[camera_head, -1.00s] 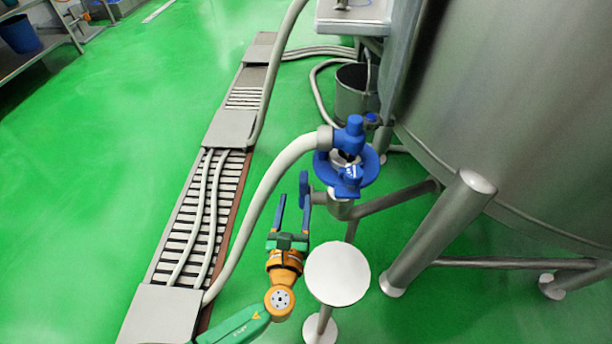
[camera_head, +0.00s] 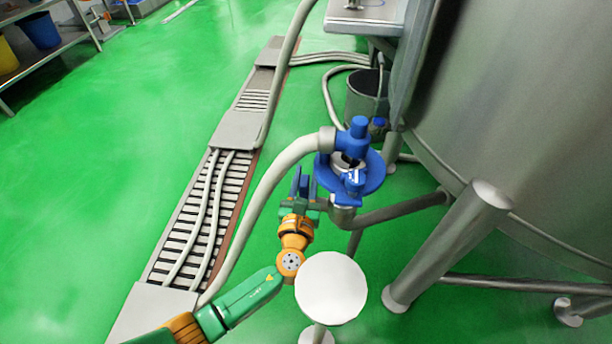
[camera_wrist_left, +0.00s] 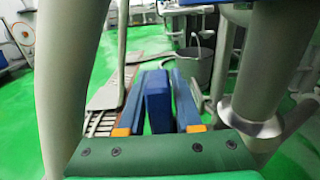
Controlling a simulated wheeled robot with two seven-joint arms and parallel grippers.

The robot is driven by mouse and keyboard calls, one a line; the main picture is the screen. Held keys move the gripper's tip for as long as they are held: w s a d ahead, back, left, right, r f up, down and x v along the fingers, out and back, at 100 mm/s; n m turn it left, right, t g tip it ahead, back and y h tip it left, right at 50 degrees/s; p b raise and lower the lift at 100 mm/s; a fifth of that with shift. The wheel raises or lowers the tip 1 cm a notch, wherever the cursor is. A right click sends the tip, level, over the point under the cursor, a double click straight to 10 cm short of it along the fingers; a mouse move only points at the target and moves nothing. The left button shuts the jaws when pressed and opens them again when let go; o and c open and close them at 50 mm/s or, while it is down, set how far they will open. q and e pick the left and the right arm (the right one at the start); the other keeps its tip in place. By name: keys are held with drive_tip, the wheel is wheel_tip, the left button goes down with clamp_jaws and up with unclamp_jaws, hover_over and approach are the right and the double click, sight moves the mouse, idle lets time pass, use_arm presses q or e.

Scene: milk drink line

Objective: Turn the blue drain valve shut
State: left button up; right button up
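The blue drain valve handle (camera_wrist_left: 158,100) is an upright blue block in the left wrist view. It stands between the two dark fingers of my left gripper (camera_wrist_left: 160,95), with small gaps seeming to show beside it. In the head view the handle (camera_head: 305,186) is largely hidden among the fingers of my left gripper (camera_head: 304,185). The gripper appears open around it. The handle sits left of a metal pipe fitting (camera_head: 341,215), below a blue round valve body (camera_head: 372,176). My right gripper is not in view.
A thick grey hose (camera_head: 262,200) curves close left of the gripper. A white round disc (camera_head: 331,288) on a stand is near my left arm. Steel tank legs (camera_head: 450,240) stand to the right. Green floor (camera_head: 120,140) is clear on the left.

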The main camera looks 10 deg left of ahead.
use_arm(q)
clamp_jaws()
idle(1.1)
